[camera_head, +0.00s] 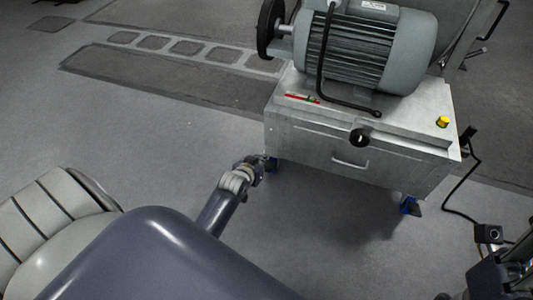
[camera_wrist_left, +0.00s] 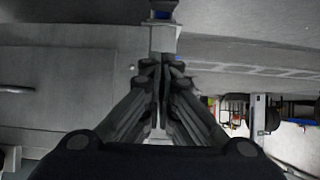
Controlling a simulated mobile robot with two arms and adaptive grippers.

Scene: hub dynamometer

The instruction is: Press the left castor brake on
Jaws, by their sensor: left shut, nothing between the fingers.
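The left castor (camera_head: 271,164), with blue on it, is under the front left corner of the grey metal cabinet (camera_head: 310,150). A blue part also shows at the top of the left wrist view (camera_wrist_left: 161,14), just beyond the fingertips. My left gripper (camera_head: 258,170) is beside the left castor in the head view and partly covers it. Its fingers are shut and empty in the left wrist view (camera_wrist_left: 158,68). I cannot tell whether they touch the castor or how its brake stands. Dark mechanical parts at the lower right (camera_head: 500,275) may be my right gripper; its fingers are unclear.
The cabinet carries a large grey motor (camera_head: 365,50), a black knob (camera_head: 360,137) and a yellow button (camera_head: 442,121). A cable runs to a small dark box (camera_head: 488,233). The floor left of the cabinet is clear.

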